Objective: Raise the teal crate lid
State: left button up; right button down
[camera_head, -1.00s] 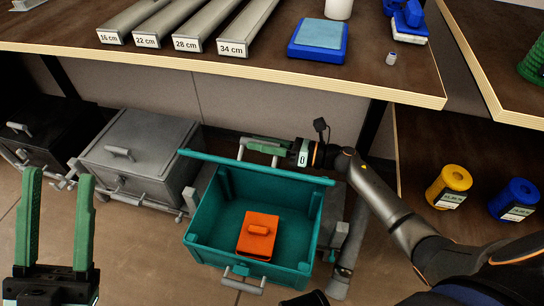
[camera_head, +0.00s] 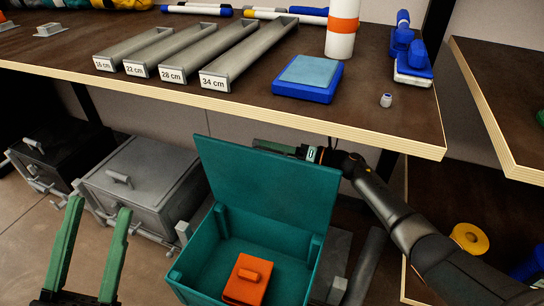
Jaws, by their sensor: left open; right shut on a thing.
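The teal crate (camera_head: 193,262) stands on the floor below the table edge, open at the top. Its teal lid (camera_head: 265,180) stands up at the back of the crate, with its broad inner face toward me. My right gripper (camera_head: 275,146) is at the top edge of the lid, on its far side, shut on the lid. The lid hides part of its fingers and the exact grip. An orange box (camera_head: 247,280) with a handle lies inside the crate. My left gripper (camera_head: 99,206) is open and empty at the lower left, apart from the crate.
A grey crate (camera_head: 140,180) and a black crate (camera_head: 50,150), both closed, stand to the left. The table edge (camera_head: 250,109) runs above the lid. Labelled grey trays (camera_head: 243,60) and a blue pad (camera_head: 308,78) are on the table. A yellow spool (camera_head: 469,238) is at the right.

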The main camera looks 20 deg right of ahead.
jog(key=shift+w+d+f+m+b, duration=0.2)
jog(key=shift+w+d+m, duration=0.15)
jog(key=shift+w+d, duration=0.25)
jog(key=shift+w+d+f+m+b, duration=0.2)
jog(key=shift+w+d+m, duration=0.2)
jog(key=shift+w, duration=0.25)
jog(key=shift+w+d+f+m+b, duration=0.2)
jog(key=shift+w+d+m, duration=0.15)
jog(key=shift+w+d, duration=0.25)
jog(key=shift+w, duration=0.1)
jog(key=c, duration=0.7)
grip_release()
jog(key=shift+o, duration=0.2)
